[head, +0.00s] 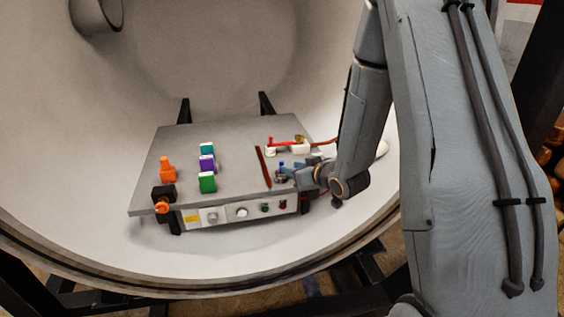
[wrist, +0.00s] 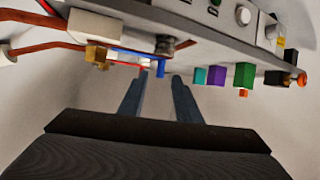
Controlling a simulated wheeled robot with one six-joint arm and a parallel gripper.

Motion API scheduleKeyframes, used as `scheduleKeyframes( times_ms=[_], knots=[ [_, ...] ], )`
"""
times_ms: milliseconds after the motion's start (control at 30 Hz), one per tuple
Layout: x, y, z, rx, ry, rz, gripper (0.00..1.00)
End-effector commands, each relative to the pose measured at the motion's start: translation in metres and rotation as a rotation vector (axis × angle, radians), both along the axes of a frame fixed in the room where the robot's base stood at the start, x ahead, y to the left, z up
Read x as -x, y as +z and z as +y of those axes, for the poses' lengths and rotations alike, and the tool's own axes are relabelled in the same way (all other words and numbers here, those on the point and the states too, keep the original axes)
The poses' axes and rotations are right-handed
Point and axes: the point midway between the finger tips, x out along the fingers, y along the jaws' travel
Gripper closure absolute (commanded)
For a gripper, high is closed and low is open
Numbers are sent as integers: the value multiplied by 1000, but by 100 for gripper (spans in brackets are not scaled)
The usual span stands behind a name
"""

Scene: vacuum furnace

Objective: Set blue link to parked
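The blue link shows in the wrist view as a blue bar (wrist: 132,56) with a short blue upright knob at one end, beside a dark round post. In the head view only a small blue part (head: 282,164) shows at the right of the grey table, the rest hidden by my gripper. My gripper (head: 284,175) reaches in from the right, low over the table. In the wrist view my gripper (wrist: 158,80) is open, its fingers apart, with the blue knob just ahead of the gap. I cannot tell whether they touch.
The grey table (head: 180,143) stands inside a pale round chamber. A red link (head: 284,143) with white blocks lies behind my gripper, a dark red bar (head: 263,168) to its left. Green (head: 207,182), purple (head: 207,163), teal and orange (head: 167,169) pieces stand farther left.

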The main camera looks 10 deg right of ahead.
Motion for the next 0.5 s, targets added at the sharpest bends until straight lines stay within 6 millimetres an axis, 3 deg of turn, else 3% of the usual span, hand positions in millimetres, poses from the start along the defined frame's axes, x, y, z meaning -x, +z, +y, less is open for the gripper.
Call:
scheduleKeyframes(
  times_ms=[167, 500],
  knots=[
    [-9, 0, 4, -17, 12, -29, 69],
    [-52, -19, 18, -17, 11, -28, 69]
  ],
)
